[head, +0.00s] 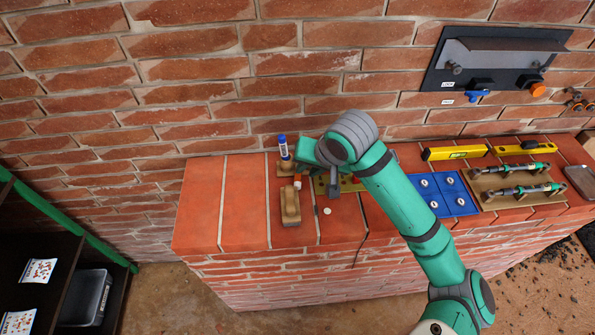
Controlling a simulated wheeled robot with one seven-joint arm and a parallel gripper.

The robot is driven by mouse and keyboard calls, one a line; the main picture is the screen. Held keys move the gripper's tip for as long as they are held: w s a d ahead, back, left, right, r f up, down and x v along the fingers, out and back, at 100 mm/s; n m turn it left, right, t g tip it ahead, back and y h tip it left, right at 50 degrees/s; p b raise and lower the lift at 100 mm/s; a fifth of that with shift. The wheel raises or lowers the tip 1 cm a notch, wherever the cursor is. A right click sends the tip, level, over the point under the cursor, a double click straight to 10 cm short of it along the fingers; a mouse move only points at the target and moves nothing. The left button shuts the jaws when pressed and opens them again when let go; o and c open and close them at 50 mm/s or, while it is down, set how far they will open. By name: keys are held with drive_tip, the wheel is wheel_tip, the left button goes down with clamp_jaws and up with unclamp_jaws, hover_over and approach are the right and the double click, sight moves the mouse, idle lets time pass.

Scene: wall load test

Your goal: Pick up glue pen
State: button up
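A white pen with a blue cap (284,147), which looks like the glue pen, stands upright in a small wooden block (286,170) on the brick ledge, near the wall. I cannot read any label on it. My gripper (332,190) is just right of the pen, low over the ledge, at the end of my green arm. It appears apart from the pen. Its fingers are small and partly hidden by my wrist, so their opening is unclear.
A wooden-backed brush or block (291,207) and a small orange-and-white item (298,181) lie in front of the pen. A yellow-green perforated plate (350,184) is under my wrist. Blue plates (440,194), yellow levels (455,153) and a tool tray (518,196) lie right. The ledge's left end is clear.

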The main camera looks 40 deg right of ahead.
sight(301, 177)
drive_tip(key=shift+w+f, duration=0.4)
drive_tip(key=shift+f, duration=0.15)
drive_tip(key=shift+d+f, duration=0.1)
drive_tip(key=shift+f, duration=0.15)
drive_tip(key=shift+w+x, duration=0.2)
drive_tip(key=shift+x, duration=2)
drive_tip(key=shift+r, duration=0.1)
clamp_jaws()
